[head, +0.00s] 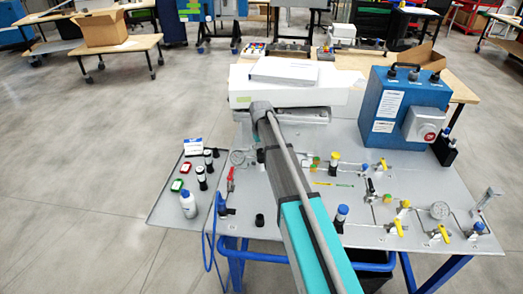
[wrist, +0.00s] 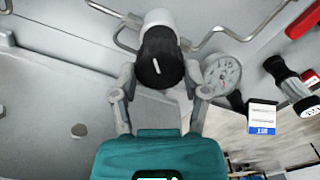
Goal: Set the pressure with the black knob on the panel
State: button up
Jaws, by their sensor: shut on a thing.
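The black knob (wrist: 158,62) has a white line on its face and sits on a pale cylindrical body joined to thin metal tubing. My gripper (wrist: 160,82) has one finger on each side of the knob and is shut on it, in the wrist view. A round pressure gauge (wrist: 222,74) is just right of the knob; its reading is too small to tell. In the head view, my teal and grey arm reaches over the grey panel (head: 300,212), and my gripper is hidden behind it. A gauge (head: 237,157) shows left of the arm.
A blue box (head: 392,112) stands at the panel's back right. Valves with yellow handles (head: 441,232) and tubing fill the right side. A side tray at left holds a white bottle (head: 188,205) and small parts. A white box (head: 285,71) lies behind my arm.

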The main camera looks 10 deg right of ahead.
aim_at(261, 150)
jog(key=shift+m, duration=1.5)
jog(key=o, duration=1.1)
jog(key=shift+o, duration=0.2)
jog(key=shift+n, duration=0.4)
jog(key=shift+n, duration=1.1)
notch_tip(261, 150, up, 14)
jog(key=p, duration=1.4)
jog(key=s+f+m+b, duration=0.1)
jog(key=s+m, duration=0.1)
jog(key=s, duration=2.5)
jog(key=shift+s+d, duration=0.15)
jog(key=shift+s, duration=0.15)
